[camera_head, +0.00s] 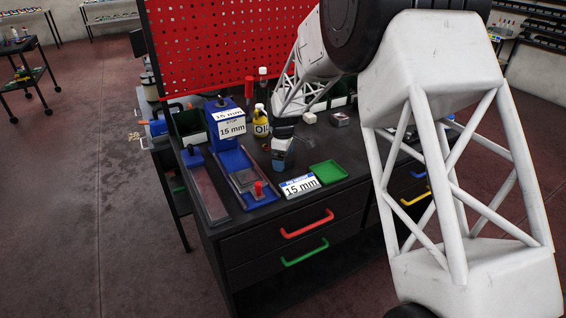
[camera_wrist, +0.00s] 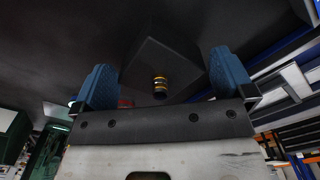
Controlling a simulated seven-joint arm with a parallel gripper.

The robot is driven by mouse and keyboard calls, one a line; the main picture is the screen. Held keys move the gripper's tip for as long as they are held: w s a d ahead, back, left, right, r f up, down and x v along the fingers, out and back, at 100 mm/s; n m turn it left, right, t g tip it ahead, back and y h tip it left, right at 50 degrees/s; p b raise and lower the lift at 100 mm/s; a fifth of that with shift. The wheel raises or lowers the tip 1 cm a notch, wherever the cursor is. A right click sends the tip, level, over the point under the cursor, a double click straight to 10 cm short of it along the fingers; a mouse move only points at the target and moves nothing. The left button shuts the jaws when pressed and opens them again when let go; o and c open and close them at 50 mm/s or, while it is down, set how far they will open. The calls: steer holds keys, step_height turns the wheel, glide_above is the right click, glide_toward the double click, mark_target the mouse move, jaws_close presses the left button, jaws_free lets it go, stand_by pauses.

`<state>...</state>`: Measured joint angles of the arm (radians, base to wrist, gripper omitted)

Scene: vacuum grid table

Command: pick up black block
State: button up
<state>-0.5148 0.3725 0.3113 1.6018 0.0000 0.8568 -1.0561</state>
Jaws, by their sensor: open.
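In the wrist view a dark, square-edged block (camera_wrist: 165,60) shows between the two blue fingertips of my gripper (camera_wrist: 160,78), against an almost equally dark surface. The fingertips stand wide apart on either side of it, and the gripper is open. I cannot tell whether either fingertip touches the block. In the head view my gripper (camera_head: 281,158) points down low over the black table top, behind the white label and left of the green tray. I cannot make out the black block in the head view.
An empty green tray (camera_head: 327,172) and a "15 mm" label (camera_head: 299,186) sit at the table's front edge. An oil bottle (camera_head: 261,123) and metal block (camera_head: 340,118) are behind.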

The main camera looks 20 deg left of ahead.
steer(key=shift+f, duration=0.4)
steer(key=c, duration=0.8)
steer(key=shift+r, duration=0.15)
steer(key=shift+r, duration=1.4)
steer(key=shift+s+d+r, duration=0.1)
steer(key=shift+s+r, duration=0.15)
steer(key=shift+r, duration=0.05)
steer(key=s+d, duration=0.2)
steer(key=s, duration=0.2)
steer(key=s+d+r, duration=0.1)
steer(key=s+d, duration=0.2)
steer(key=s, duration=0.2)
steer(key=s+d, duration=0.2)
steer(key=s, duration=0.2)
steer(key=shift+s+d+r, duration=0.15)
steer(key=shift+s+d, duration=0.1)
